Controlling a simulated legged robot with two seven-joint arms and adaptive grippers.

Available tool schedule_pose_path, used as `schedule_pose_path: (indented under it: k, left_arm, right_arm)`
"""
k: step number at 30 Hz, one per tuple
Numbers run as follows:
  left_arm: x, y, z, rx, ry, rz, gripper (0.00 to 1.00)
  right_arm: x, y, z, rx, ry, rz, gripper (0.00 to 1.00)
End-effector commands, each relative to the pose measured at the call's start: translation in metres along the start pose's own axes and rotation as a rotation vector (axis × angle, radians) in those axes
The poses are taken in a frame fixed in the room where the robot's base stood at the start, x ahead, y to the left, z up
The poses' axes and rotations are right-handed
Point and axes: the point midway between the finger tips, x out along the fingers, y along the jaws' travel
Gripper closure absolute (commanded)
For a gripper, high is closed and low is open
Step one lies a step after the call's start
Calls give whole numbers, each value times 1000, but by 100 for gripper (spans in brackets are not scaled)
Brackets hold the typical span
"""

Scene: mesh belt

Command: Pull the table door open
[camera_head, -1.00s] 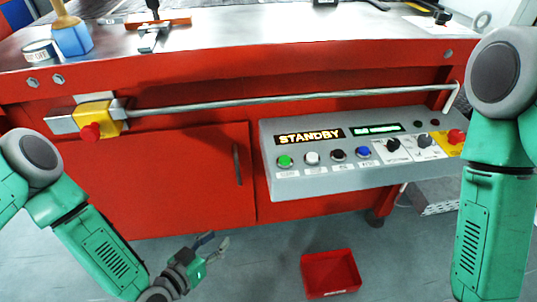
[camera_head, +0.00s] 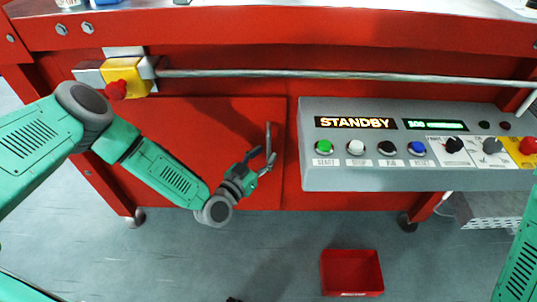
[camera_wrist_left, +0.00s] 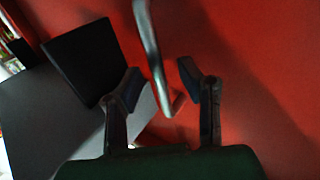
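The red table door (camera_head: 215,125) is the panel under the table's front. It looks shut. Its upright metal handle (camera_head: 268,140) is near the door's right edge. My left gripper (camera_head: 262,160) is at the lower part of this handle. In the left wrist view the handle (camera_wrist_left: 150,50) runs down between the two open fingers of my left gripper (camera_wrist_left: 156,84), with a gap on each side. The door's red surface (camera_wrist_left: 250,70) fills the right of that view. At the right edge of the head view only part of my right arm shows; its gripper is out of view.
A grey control box (camera_head: 400,180) with a STANDBY display and buttons juts out right of the door. A metal rail (camera_head: 330,75) and a yellow switch with a red knob (camera_head: 122,78) are above. A red bin (camera_head: 352,272) stands on the floor.

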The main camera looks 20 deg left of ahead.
Motion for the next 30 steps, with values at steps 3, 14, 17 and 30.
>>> schedule_pose_path:
  k: [3,14,17,30]
  left_arm:
    - [13,0,2,0,0,0,68]
    - [21,0,0,-1,-1,0,68]
    - [21,0,0,-1,-1,0,85]
    - [15,4,0,-1,-2,23,100]
  right_arm:
    - [6,0,0,0,0,0,60]
    - [6,0,0,0,0,0,60]
    - [6,0,0,0,0,0,60]
    - [4,0,0,0,0,0,60]
